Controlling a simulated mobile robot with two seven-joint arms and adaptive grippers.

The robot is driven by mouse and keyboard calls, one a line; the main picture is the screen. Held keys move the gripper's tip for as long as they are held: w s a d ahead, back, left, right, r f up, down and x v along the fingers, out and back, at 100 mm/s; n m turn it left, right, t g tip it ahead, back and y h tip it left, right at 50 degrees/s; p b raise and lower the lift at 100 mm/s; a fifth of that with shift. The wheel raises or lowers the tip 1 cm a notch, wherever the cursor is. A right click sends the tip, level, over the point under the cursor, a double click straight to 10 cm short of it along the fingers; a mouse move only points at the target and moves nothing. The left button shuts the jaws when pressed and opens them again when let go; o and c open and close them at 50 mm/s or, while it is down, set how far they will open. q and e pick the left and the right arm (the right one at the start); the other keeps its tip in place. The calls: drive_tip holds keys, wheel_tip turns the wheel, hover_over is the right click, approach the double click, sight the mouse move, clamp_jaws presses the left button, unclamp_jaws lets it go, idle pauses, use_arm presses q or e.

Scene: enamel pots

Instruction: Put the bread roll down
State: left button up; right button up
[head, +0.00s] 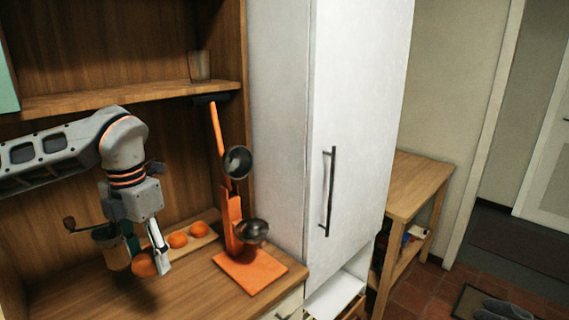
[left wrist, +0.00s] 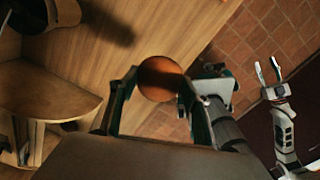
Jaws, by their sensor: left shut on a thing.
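The bread roll (head: 144,266) is a round orange-brown ball held low over the wooden counter (head: 195,285). My left gripper (head: 147,256) is shut on it, pointing down. In the left wrist view the roll (left wrist: 160,78) sits between the two fingers of the left gripper (left wrist: 152,85), over counter wood and floor tiles. I cannot tell whether it touches the counter. My right gripper (left wrist: 269,72) shows only at the right of the left wrist view, with its fingers apart and nothing between them.
Two similar round rolls (head: 177,239) (head: 199,229) lie on a wooden board (head: 208,240) behind. An orange stand (head: 250,270) with metal ladles is at right. Open counter lies in front; a white cabinet (head: 355,110) stands to the right.

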use_arm(q)
drive_tip(key=m, duration=0.1)
drive_tip(key=f+m, duration=0.1)
drive_tip(key=m, duration=0.1)
drive_tip(key=shift+s+d+f, duration=0.15)
drive_tip(key=shift+d, duration=0.25)
drive_tip(key=s+d+f+m, duration=0.2)
drive_tip(key=d+f+m, duration=0.1)
drive_tip(key=m, duration=1.1)
drive_tip(key=s+d+f+m, duration=0.2)
drive_tip(key=f+m, duration=0.4)
drive_tip(key=m, duration=0.9)
drive_tip(key=shift+d+f, duration=0.2)
drive_tip(key=shift+d, duration=0.25)
